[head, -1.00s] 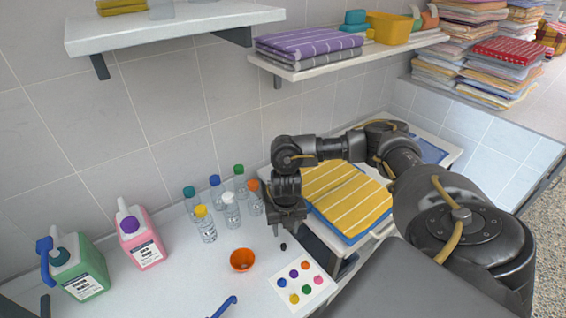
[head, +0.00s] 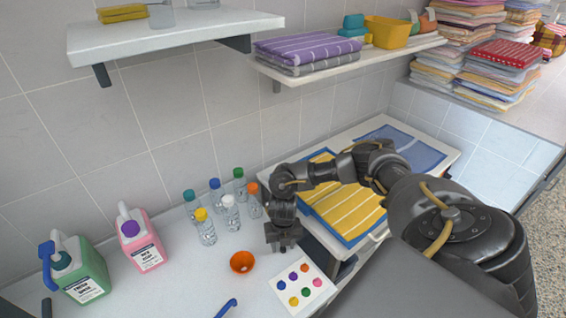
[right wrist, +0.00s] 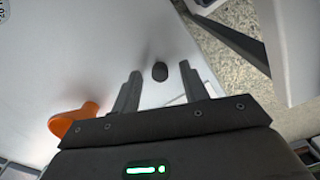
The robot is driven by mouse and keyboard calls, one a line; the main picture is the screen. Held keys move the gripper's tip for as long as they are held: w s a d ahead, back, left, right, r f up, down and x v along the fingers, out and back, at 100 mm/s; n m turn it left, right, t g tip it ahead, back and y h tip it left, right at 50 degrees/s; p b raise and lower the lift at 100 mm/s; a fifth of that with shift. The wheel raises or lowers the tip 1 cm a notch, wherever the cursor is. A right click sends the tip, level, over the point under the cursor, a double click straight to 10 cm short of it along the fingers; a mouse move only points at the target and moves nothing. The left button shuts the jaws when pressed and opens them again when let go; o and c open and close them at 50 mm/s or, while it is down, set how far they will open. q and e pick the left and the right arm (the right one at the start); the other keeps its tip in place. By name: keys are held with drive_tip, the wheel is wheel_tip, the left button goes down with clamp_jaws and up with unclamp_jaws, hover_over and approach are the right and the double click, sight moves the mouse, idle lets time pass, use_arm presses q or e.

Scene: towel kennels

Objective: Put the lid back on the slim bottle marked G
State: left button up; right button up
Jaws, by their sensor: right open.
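A small black lid (right wrist: 160,71) lies on the white counter. In the right wrist view it shows between my right gripper's fingertips, with room on both sides; in the head view my gripper hides it. My right gripper (head: 283,245) is open and points down over the counter, right of the orange bowl. A group of slim clear bottles stands upright to its left: yellow-topped (head: 205,228), white-topped (head: 230,213), orange-topped (head: 254,202), teal-topped (head: 191,207), blue-topped (head: 216,195) and green-topped (head: 239,184). The letter marks are too small to read. My left gripper is out of view.
An orange bowl (head: 242,262) sits in front of the bottles. A white card with coloured dots (head: 301,287) lies near the counter's front edge. Pink (head: 140,243) and green (head: 82,276) jugs stand at left. A yellow striped towel (head: 350,211) lies to the right.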

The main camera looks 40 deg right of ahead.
drive_tip(key=shift+f, duration=0.3)
clamp_jaws()
drive_tip(key=shift+r, duration=0.15)
